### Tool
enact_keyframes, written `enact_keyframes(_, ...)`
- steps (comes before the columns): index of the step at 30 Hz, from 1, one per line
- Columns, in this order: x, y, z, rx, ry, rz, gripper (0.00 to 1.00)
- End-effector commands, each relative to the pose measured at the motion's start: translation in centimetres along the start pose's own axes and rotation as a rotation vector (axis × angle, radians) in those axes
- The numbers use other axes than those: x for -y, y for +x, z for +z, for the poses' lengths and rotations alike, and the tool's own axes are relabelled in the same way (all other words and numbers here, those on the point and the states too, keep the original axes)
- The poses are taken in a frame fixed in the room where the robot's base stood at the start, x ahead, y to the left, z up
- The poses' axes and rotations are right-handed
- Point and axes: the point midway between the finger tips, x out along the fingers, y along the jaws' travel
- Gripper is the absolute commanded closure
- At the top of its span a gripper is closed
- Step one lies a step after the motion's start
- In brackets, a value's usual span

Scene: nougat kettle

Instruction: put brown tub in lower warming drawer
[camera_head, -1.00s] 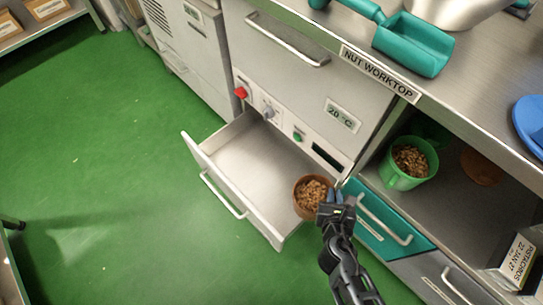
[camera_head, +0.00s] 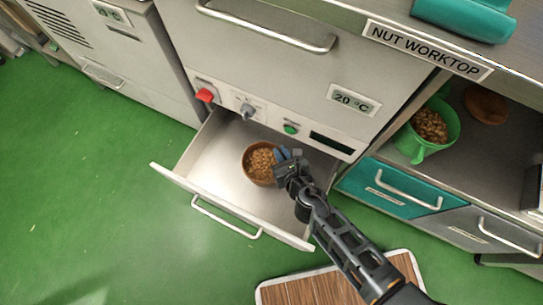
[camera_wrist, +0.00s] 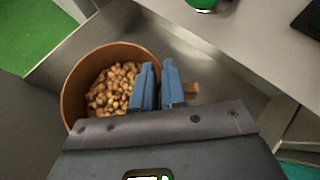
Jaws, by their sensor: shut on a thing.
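The brown tub (camera_head: 247,168), full of nuts, is inside the outline of the open lower warming drawer (camera_head: 215,160) in the head view. My gripper (camera_head: 284,155) is shut on the tub's right rim, with its blue fingers on either side of the wall. In the wrist view the tub (camera_wrist: 68,92) stands left of the fingers of my gripper (camera_wrist: 158,88), and the drawer's bare metal floor (camera_wrist: 190,58) shows beside it. The tub looks roughly upright. I cannot tell whether its base touches the drawer floor.
The drawer front (camera_head: 230,209) with its bar handle sticks out over the green floor (camera_head: 90,190). A control panel with a red knob (camera_head: 205,95) is above it. At the right are a green jug of nuts (camera_head: 444,112) and a teal drawer (camera_head: 385,187).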

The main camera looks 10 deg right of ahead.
Motion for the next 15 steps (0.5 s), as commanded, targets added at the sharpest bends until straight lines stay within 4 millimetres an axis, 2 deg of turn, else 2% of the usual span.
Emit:
enact_keyframes(1,-0.1,0.9,-1.4,0.002,0.000,0.000,1.00)
enact_keyframes(15,-0.4,4.7,-7.6,0.003,0.001,0.001,1.00)
